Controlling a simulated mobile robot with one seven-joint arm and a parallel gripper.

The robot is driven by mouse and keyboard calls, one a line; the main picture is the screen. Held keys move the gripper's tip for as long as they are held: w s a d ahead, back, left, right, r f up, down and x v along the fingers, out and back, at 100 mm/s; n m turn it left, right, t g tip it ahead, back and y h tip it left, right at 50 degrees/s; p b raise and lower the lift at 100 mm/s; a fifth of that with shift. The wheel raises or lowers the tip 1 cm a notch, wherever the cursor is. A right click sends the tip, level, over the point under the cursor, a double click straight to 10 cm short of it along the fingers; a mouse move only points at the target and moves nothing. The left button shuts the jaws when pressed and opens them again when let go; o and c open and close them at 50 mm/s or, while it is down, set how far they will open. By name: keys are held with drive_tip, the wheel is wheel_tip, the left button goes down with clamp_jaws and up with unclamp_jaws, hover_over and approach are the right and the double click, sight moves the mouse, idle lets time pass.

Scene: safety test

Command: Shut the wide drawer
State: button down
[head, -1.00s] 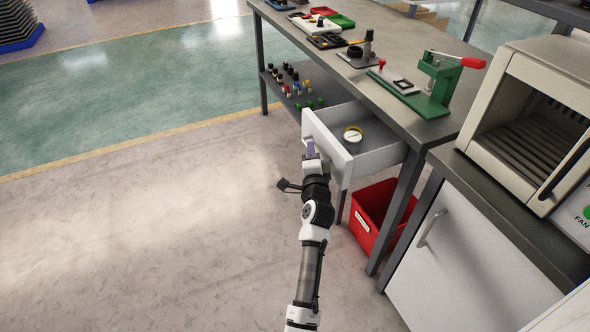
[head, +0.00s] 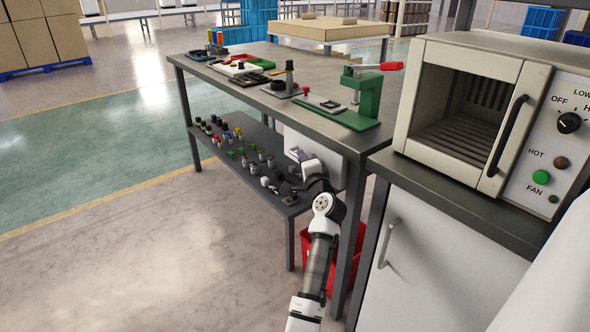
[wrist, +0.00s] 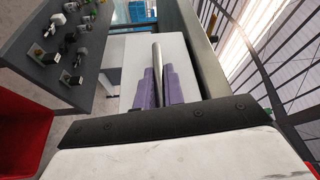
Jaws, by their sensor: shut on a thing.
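The wide drawer has a white front (head: 329,163), which stands under the front edge of the grey workbench (head: 300,106). No open drawer interior shows in the head view, and the front looks level with the bench edge. My gripper (head: 298,155) is at the drawer front. In the wrist view its purple fingers (wrist: 158,88) are closed around a metal bar handle (wrist: 157,65), with the white front (wrist: 133,66) behind it. The dish seen inside the drawer earlier is hidden.
A lower shelf (head: 225,130) with several small parts lies left of my gripper. A red bin (head: 345,275) stands below the drawer. A cabinet with a white door (head: 425,270) and an oven (head: 470,110) stand to the right. The floor at left is clear.

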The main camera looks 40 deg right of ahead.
drive_tip(key=shift+d+r, duration=0.15)
drive_tip(key=shift+d, duration=0.05)
drive_tip(key=c, duration=1.5)
unclamp_jaws()
drive_tip(key=shift+d, duration=0.1)
drive_tip(key=shift+s+f, duration=0.15)
drive_tip(key=shift+f, duration=0.05)
